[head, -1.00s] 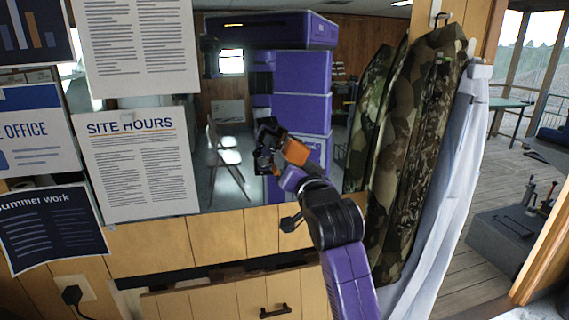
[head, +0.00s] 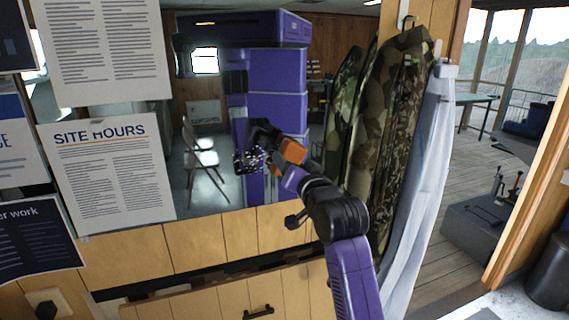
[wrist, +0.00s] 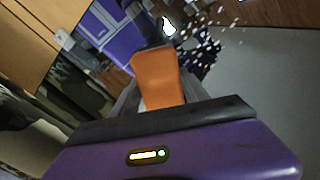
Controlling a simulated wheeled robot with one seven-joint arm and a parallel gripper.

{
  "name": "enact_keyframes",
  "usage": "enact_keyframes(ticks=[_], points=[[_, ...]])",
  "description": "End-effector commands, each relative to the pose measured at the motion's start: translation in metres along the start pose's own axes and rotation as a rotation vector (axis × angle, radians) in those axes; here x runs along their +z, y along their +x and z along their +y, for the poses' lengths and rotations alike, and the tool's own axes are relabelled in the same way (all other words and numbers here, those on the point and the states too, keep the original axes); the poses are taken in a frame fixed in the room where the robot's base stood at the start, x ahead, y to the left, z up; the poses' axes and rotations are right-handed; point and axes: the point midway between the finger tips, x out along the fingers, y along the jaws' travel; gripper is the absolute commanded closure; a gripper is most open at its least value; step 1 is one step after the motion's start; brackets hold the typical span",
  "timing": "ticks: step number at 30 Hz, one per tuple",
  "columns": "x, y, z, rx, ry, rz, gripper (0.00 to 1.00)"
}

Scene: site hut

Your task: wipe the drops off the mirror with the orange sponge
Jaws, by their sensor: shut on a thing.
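The mirror (head: 217,100) is a large pane on the wood wall, reflecting the room and my purple body. A cluster of small white drops (head: 248,159) lies on it, left of my gripper, over a dark reflection of the arm. The drops also show in the wrist view (wrist: 205,45), beyond and right of the sponge. My gripper (wrist: 157,94) is shut on the orange sponge (wrist: 157,72), which points toward the mirror. In the head view the sponge (head: 293,150) is right of the drops. I cannot tell whether it touches the glass.
Paper notices (head: 108,175) hang left of the mirror. A camouflage jacket (head: 400,110) and a pale cloth (head: 420,190) hang close to the right of my arm. A wooden drawer front (head: 215,300) is below. Open floor lies to the far right.

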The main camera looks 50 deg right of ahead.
Motion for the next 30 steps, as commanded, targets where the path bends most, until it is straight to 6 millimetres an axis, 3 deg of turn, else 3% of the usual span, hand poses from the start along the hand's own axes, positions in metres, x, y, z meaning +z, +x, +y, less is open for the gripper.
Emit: enact_keyframes(ticks=[30], points=[[0.028, 0.001, -0.05, -0.006, 0.001, -0.005, 0.8]])
